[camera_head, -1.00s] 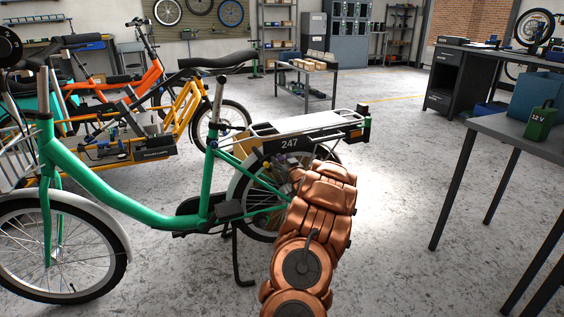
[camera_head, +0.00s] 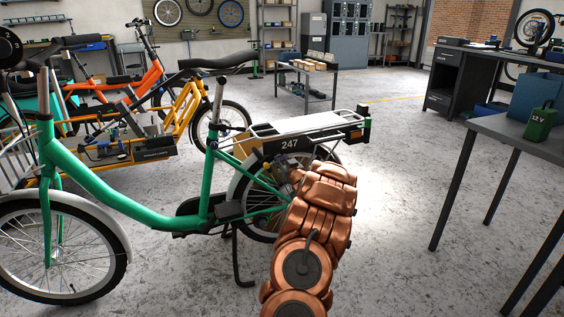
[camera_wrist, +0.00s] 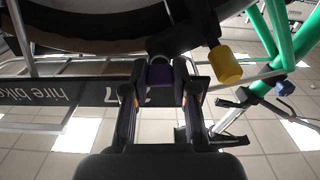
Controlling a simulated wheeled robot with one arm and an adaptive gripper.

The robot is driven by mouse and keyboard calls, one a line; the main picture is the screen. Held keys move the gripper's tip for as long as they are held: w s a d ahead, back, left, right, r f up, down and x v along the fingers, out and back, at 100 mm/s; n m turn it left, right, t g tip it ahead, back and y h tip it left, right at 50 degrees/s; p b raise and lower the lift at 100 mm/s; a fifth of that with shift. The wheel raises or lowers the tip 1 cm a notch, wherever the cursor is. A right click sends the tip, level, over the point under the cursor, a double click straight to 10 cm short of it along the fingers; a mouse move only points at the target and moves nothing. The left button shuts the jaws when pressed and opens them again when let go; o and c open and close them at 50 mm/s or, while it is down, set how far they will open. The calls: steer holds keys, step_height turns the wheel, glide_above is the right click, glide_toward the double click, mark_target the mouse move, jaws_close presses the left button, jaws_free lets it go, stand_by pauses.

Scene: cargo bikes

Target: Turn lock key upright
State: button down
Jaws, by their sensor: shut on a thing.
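In the wrist view my gripper (camera_wrist: 161,88) reaches up from the bottom, its two fingers closed on the sides of a small dark purple piece, which I take to be the lock key (camera_wrist: 159,73). Above it is a round dark part at the wheel. Its exact tilt is hard to tell because the fingers and shadow cover much of it. In the head view my copper arm reaches to the rear wheel of the green bike (camera_head: 120,208), below the 247 plate (camera_head: 290,144). The key is not distinguishable there.
A yellow cylinder (camera_wrist: 225,66) on a black stem sits just right of my fingers. Green frame tubes (camera_wrist: 278,30) run at the right. The black "hire bike" panel (camera_wrist: 55,91) is at the left. A grey table (camera_head: 520,138) stands right, with open floor between.

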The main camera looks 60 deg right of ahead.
steer(key=n, duration=0.9)
steer(key=shift+f+b, duration=0.1)
steer(key=shift+b, duration=0.25)
steer(key=n+b, duration=0.2)
steer(key=n, duration=0.1)
steer(key=shift+a+f+n, duration=0.1)
steer(key=shift+n, duration=0.2)
steer(key=n+b, duration=0.3)
steer(key=shift+n+b, duration=0.3)
steer(key=shift+b, duration=0.05)
steer(key=shift+w+n+b, duration=0.1)
steer(key=shift+n+b, duration=0.4)
steer(key=shift+n, duration=0.1)
steer(key=c, duration=1.1)
jaws_free()
steer(key=shift+c, duration=0.2)
steer(key=shift+o, duration=1.1)
